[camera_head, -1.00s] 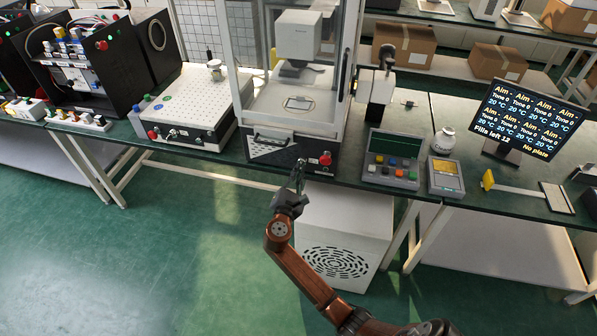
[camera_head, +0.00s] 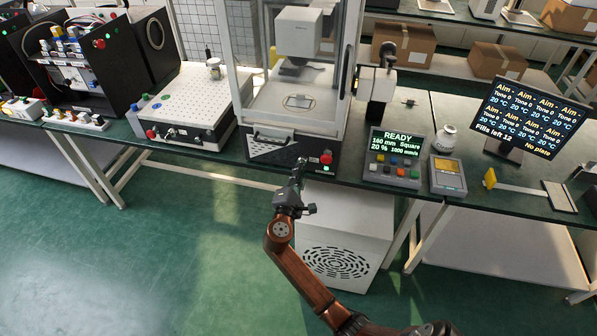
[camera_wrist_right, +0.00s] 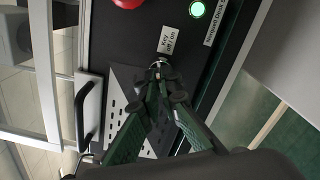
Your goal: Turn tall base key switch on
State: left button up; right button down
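The tall machine with the glass enclosure stands on the bench, and its dark base front (camera_head: 285,155) carries the controls. The key switch (camera_wrist_right: 157,67) sits under a label reading "Key off / on" in the right wrist view. My right gripper (camera_wrist_right: 158,76) has its fingers drawn together at the key, and the fingertips hide most of it. In the head view my right gripper (camera_head: 299,166) reaches the base front left of the red button (camera_head: 326,157). A green lamp (camera_wrist_right: 197,9) glows beside the label. My left gripper is out of view.
The control panel (camera_head: 393,158) beside the machine reads "READY". A white bottle (camera_head: 445,140) and a small device (camera_head: 447,176) stand right of it. A door handle (camera_wrist_right: 84,112) lies close to the gripper. A white vented cabinet (camera_head: 345,240) stands below the bench.

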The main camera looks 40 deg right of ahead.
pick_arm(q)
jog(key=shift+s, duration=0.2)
pick_arm(e)
jog(key=shift+d, duration=0.1)
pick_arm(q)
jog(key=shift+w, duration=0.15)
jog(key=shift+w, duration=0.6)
pick_arm(e)
jog(key=c, duration=2.2)
grip_release()
jog(key=shift+o, duration=0.2)
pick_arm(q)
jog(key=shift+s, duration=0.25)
pick_arm(e)
jog(key=v, duration=1.2)
